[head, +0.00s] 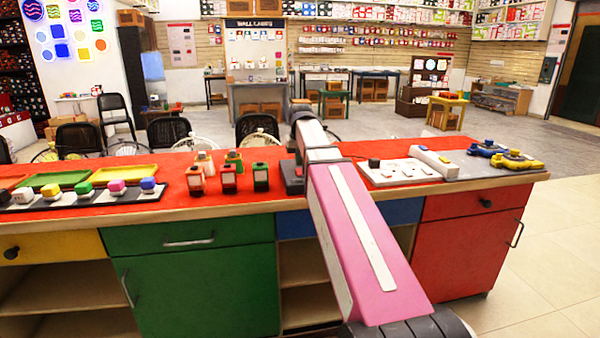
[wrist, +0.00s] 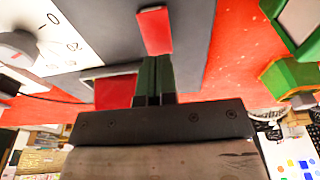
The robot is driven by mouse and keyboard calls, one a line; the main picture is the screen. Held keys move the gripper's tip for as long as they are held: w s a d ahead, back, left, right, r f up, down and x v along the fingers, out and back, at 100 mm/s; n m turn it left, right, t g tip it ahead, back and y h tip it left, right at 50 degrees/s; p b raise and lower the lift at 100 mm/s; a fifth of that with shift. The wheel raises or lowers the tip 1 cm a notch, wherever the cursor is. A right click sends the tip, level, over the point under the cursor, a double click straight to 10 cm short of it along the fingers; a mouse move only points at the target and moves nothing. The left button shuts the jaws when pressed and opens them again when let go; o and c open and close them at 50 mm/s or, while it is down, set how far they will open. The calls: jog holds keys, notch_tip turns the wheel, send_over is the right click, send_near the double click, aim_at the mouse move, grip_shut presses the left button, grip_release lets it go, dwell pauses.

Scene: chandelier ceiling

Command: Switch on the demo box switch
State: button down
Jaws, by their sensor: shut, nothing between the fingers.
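In the wrist view, a red rectangular switch piece (wrist: 154,30) sits on a flat grey surface (wrist: 105,30), which looks like the demo box. My gripper (wrist: 154,58) is shut and empty, its two dark fingers side by side. The fingertips line up with the near end of the red piece; I cannot tell whether they touch it. In the head view, a dark box (head: 293,178) stands on the red counter just left of my pink and white arm, partly hidden by it. My fingers are hidden there. I cannot tell the switch's on or off state.
The red counter (head: 335,150) holds several small lantern-like blocks (head: 228,178) to the left. A white board with switches (head: 400,172) lies to the right. The wrist view shows a white panel with a knob (wrist: 18,48) at left and a green block (wrist: 292,75) at right.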

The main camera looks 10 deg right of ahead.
aim_at(299, 169)
jog(key=shift+f, duration=1)
dwell(0.5)
jog(key=shift+r, duration=3.55)
